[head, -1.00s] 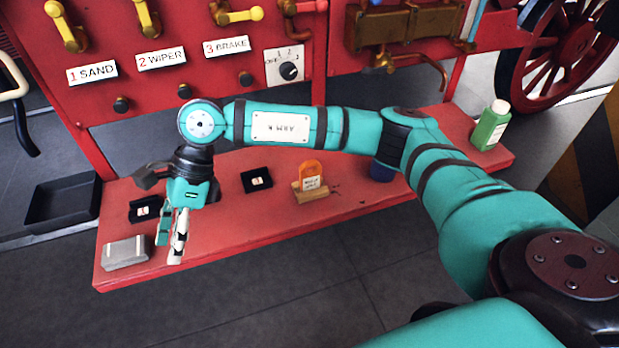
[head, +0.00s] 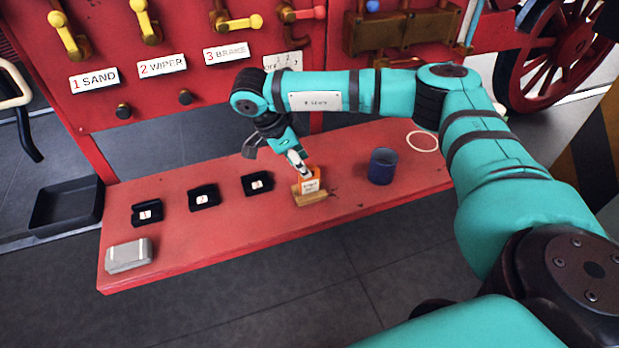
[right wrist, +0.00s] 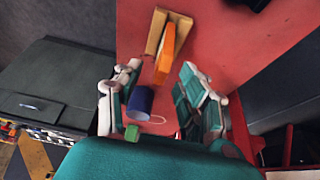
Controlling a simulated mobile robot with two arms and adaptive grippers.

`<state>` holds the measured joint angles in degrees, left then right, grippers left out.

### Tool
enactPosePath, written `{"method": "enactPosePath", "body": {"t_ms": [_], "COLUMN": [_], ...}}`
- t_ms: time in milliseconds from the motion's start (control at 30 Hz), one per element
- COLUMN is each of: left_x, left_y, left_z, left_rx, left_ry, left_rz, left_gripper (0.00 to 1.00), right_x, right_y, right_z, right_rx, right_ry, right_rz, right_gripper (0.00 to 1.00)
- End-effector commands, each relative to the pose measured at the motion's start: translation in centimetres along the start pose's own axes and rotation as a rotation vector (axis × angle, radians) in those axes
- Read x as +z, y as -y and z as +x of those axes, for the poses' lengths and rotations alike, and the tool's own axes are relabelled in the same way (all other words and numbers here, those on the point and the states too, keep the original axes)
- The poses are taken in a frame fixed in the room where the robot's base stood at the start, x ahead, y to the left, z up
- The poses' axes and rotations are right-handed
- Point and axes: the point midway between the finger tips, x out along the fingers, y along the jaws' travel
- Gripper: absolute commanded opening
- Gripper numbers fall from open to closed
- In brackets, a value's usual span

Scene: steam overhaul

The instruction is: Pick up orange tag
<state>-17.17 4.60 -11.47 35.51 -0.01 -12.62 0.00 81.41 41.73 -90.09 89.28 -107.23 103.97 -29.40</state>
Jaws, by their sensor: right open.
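The orange tag (head: 308,186) stands upright in a small wooden holder (head: 312,199) on the red bench (head: 240,238). It bears a white label. The right wrist view shows the tag (right wrist: 164,52) and its holder (right wrist: 180,22) just beyond the open fingers. My right gripper (head: 298,164) is at the tag's upper end and covers part of it in the head view. The jaws (right wrist: 160,72) are open, one finger on each side of the tag's line; whether they touch it I cannot tell. My left gripper is not in view.
A blue cup (head: 383,167) stands right of the holder. Black boxes (head: 147,212) (head: 203,197) (head: 257,183) sit in a row to the left. A grey case (head: 129,256) lies at the bench's left end. The red lever panel (head: 200,95) rises behind.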

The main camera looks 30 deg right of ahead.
Motion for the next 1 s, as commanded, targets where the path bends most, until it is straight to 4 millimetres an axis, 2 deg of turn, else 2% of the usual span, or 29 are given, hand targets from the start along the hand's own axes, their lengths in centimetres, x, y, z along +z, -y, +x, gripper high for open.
{"method": "enactPosePath", "body": {"t_ms": [100, 333, 467, 600, 867, 900, 1000], "left_x": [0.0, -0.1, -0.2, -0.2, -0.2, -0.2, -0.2], "left_y": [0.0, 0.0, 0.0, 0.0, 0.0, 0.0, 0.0], "left_z": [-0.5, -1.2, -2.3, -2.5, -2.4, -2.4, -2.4], "left_rx": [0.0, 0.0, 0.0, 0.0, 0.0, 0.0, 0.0], "left_ry": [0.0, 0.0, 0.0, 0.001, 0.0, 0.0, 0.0], "left_rz": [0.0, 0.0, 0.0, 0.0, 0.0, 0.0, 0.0], "left_gripper": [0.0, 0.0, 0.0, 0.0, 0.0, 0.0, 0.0], "right_x": [0.0, 0.0, 0.1, 0.2, 0.2, 0.2, 0.2], "right_y": [0.0, 0.1, 0.3, 0.4, 0.4, 0.4, 0.4], "right_z": [1.4, 2.9, 4.9, 6.7, 7.2, 7.2, 7.2], "right_rx": [0.0, 0.002, 0.003, 0.001, -0.001, -0.001, -0.001], "right_ry": [0.0, -0.001, -0.001, 0.0, 0.001, 0.001, 0.001], "right_rz": [0.001, 0.001, 0.0, 0.0, 0.001, 0.001, 0.001], "right_gripper": [0.4, 0.4, 0.4, 0.4, 0.4, 0.39, 0.26]}}
